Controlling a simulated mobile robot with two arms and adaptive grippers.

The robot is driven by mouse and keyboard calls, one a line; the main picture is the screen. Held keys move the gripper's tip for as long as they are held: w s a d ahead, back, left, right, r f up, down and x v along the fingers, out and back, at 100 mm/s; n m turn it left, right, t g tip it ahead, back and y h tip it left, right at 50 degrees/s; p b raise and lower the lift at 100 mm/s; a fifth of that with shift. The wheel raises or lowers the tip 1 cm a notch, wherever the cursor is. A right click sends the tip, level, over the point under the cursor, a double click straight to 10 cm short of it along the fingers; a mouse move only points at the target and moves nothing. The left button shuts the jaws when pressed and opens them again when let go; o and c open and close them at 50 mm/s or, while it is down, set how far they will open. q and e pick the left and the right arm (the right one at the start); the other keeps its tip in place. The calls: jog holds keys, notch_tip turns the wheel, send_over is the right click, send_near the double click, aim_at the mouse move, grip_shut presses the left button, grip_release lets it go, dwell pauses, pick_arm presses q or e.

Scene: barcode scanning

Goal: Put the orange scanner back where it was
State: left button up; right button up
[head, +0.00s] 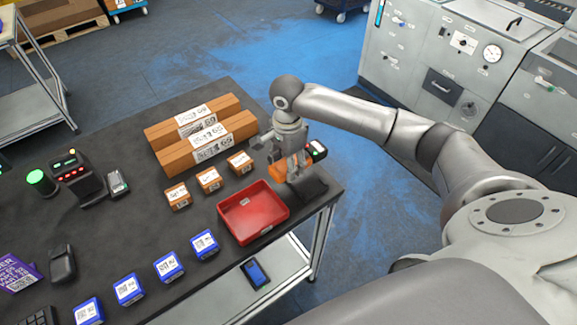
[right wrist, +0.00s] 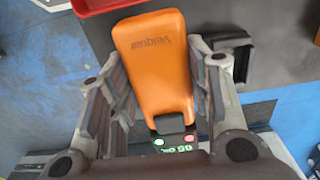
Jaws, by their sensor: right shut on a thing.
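The orange scanner (head: 278,171) is between the fingers of my right gripper (head: 287,164) at the table's right end. In the right wrist view the scanner (right wrist: 155,65) shows its orange body and a small lit display, with my right gripper's fingers shut on both sides. A black holder (head: 309,189) sits on the table just beside and below the scanner. It also shows in the right wrist view (right wrist: 231,45), to the right of the scanner. I cannot tell whether the scanner touches the table or holder. My left gripper is not in view.
A red tray (head: 282,213) lies close to the right gripper. Small orange boxes (head: 208,180), long brown boxes (head: 205,137) and several blue boxes (head: 204,244) stand on the dark table. The table's right edge is very near the holder.

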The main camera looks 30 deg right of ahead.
jog(key=shift+w+d+f, duration=0.25)
jog(key=shift+w+f, duration=0.25)
jog(key=shift+f, duration=0.1)
jog(key=shift+w+d+f, duration=0.25)
jog(key=shift+w+f, duration=0.2)
jog(key=shift+f, duration=0.15)
jog(key=shift+w+d+f+p, duration=0.1)
jog(key=shift+f+p, duration=0.3)
jog(key=shift+f, duration=1.3)
jog(key=o, duration=0.9)
jog(key=shift+f, duration=0.1)
notch_tip(320, 180, up, 12)
jog(key=shift+r+b, duration=0.15)
jog(key=shift+b, duration=0.75)
